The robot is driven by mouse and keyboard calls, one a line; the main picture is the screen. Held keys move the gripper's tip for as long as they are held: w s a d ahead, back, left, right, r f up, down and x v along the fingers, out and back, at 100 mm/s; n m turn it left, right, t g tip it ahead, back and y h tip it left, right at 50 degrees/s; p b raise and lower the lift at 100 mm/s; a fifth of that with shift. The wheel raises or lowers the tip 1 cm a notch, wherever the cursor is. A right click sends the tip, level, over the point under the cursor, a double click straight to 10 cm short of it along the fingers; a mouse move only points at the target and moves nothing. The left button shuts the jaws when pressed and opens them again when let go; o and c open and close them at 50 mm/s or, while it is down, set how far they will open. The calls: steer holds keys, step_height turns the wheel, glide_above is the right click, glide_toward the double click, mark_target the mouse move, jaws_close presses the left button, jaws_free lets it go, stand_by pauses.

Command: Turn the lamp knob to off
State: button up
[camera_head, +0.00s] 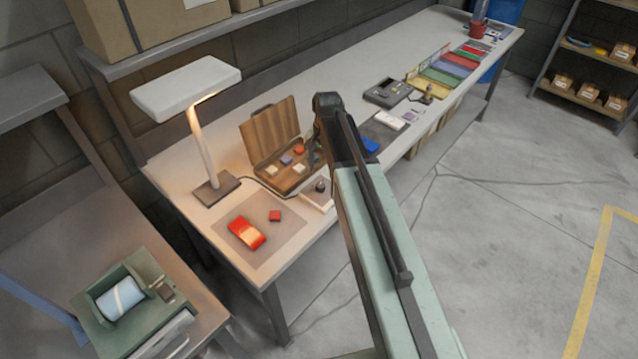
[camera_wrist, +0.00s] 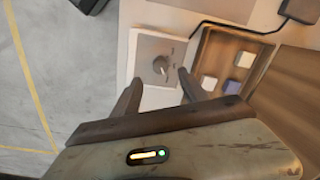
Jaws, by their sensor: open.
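The desk lamp (camera_head: 187,88) stands at the near left of the bench, and a warm glow shows under its white head. Its dark base (camera_head: 215,190) is on the bench. A small grey knob (camera_wrist: 161,66) sits on a pale control box (camera_wrist: 152,48); the box also shows in the head view (camera_head: 316,201), partly behind my arm. The markings around the knob are too small to read. My gripper (camera_wrist: 158,77) is open and empty, its fingertips either side of the knob's near side in the picture. I cannot tell whether they touch it.
An open wooden case (camera_head: 272,137) with small blocks lies beside the control box. A red object (camera_head: 246,232) and a red block (camera_head: 275,215) lie on a grey mat (camera_head: 268,255). A dark cable (camera_wrist: 250,29) runs to the box. Open floor (camera_head: 500,220) lies right of the bench.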

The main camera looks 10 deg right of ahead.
mark_target(321, 186)
step_height(321, 186, down, 8)
steer(key=b, duration=0.7)
steer(key=shift+w+a, duration=0.1)
steer(key=shift+a, duration=0.05)
steer(key=shift+r, duration=0.1)
steer(key=shift+r, duration=0.1)
